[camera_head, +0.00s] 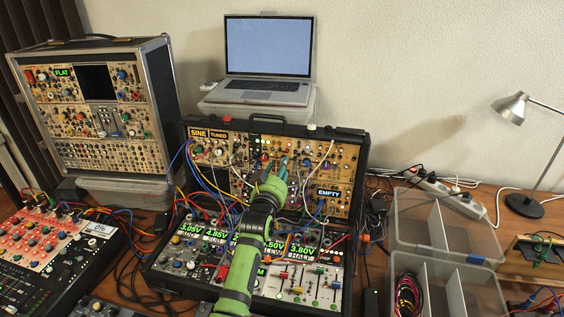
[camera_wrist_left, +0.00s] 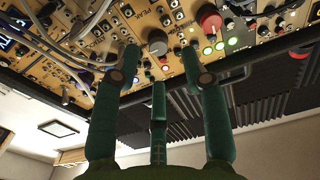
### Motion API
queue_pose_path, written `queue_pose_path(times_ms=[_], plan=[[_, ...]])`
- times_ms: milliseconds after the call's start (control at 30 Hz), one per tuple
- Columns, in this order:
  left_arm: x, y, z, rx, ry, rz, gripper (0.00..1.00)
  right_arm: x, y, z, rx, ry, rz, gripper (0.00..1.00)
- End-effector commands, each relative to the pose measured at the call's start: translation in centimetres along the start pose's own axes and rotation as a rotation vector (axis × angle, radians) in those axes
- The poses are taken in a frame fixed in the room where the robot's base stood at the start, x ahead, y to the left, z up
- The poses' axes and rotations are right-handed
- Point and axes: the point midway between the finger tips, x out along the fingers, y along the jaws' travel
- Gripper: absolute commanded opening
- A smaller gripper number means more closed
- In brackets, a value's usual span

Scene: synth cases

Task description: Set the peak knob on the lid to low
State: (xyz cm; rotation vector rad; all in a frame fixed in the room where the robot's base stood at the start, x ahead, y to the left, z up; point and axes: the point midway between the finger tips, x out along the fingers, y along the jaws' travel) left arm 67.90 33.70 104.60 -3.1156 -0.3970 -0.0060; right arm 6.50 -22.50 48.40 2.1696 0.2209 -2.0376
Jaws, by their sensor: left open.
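The lid (camera_head: 345,165) of the open black case stands upright, its tan panel full of knobs, jacks and patch cables. My left gripper (camera_head: 275,172) is in front of the middle of the lid, open, its green fingers toward the panel. In the left wrist view my left gripper (camera_wrist_left: 160,62) has its fingers spread below a large grey knob (camera_wrist_left: 157,42). The fingertips look close to this knob, but I cannot tell whether they touch it. My right gripper is out of view.
A red knob (camera_wrist_left: 209,18) and lit green buttons (camera_wrist_left: 220,44) sit close to the right finger. Loose patch cables (camera_wrist_left: 55,50) hang left of the fingers. A laptop (camera_head: 268,60) stands behind the lid. Clear divided bins (camera_head: 440,250) stand to the right.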

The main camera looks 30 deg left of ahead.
Motion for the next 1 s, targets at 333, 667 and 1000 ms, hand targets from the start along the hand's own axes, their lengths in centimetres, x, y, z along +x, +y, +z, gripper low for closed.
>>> queue_pose_path(times_ms=[333,667,1000], plan=[[3.0,-0.1,0.0,0.0,0.0,0.0,0.44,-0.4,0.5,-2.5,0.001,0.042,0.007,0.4],[3.2,0.0,0.0,0.0,-0.001,0.0,0.4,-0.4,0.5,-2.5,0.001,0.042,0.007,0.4],[3.2,0.0,-0.1,-0.002,0.002,-0.001,0.0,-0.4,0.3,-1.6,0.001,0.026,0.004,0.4]])
